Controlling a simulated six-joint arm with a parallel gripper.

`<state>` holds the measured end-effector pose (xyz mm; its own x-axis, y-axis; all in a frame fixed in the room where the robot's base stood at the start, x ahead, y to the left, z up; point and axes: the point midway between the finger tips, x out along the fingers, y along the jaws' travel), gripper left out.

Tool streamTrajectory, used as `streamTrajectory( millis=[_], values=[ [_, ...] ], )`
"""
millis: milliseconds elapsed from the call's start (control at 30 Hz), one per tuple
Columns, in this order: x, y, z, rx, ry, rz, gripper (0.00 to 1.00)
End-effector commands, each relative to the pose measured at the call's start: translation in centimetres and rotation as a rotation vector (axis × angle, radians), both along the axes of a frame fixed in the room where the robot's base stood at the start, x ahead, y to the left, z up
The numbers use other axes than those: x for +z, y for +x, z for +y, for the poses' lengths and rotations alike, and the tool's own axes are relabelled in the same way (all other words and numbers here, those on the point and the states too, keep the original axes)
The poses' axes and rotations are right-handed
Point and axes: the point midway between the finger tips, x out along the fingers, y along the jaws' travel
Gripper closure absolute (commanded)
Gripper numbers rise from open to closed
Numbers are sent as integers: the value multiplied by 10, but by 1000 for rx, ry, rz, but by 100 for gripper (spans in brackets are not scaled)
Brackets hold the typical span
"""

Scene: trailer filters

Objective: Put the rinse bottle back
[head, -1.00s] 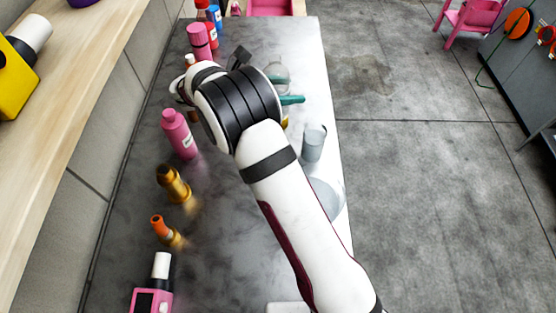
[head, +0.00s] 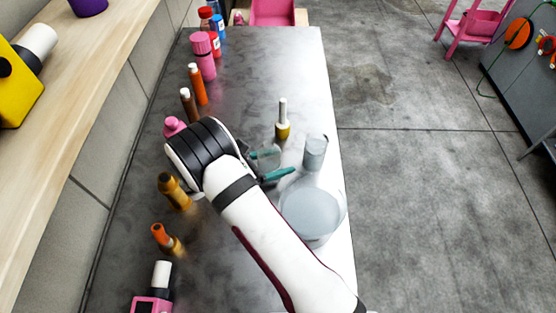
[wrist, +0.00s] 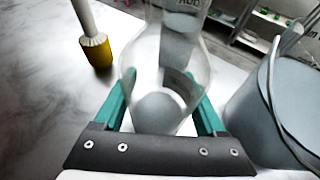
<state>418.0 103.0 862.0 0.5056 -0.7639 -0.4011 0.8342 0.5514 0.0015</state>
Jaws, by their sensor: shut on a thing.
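My gripper (head: 271,165) has green fingers and is shut on a clear, see-through bottle (head: 264,156), above the right part of the grey worktop (head: 255,65). In the wrist view the clear bottle (wrist: 190,75) stands between the green fingers (wrist: 160,105), with a wide round body and a narrower top. Part of a dark lettered marking shows near its top. I take it to be the rinse bottle, though no full name is readable. Grey shapes show through it.
A yellow-based bottle (head: 283,130) stands beyond my gripper. Several bottles line the left side, including a partly hidden pink one (head: 174,126). The worktop's far middle is clear.

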Motion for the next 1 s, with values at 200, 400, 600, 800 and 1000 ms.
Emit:
streamTrajectory(
  millis=[200,400,600,800,1000],
  values=[
    [-2,0,0,0,0,0,5],
    [-2,0,0,0,0,0,0],
    [9,-9,15,3,1,-3,0],
    [32,-38,60,4,2,-2,0],
    [46,-57,87,1,1,-1,0]
  ],
)
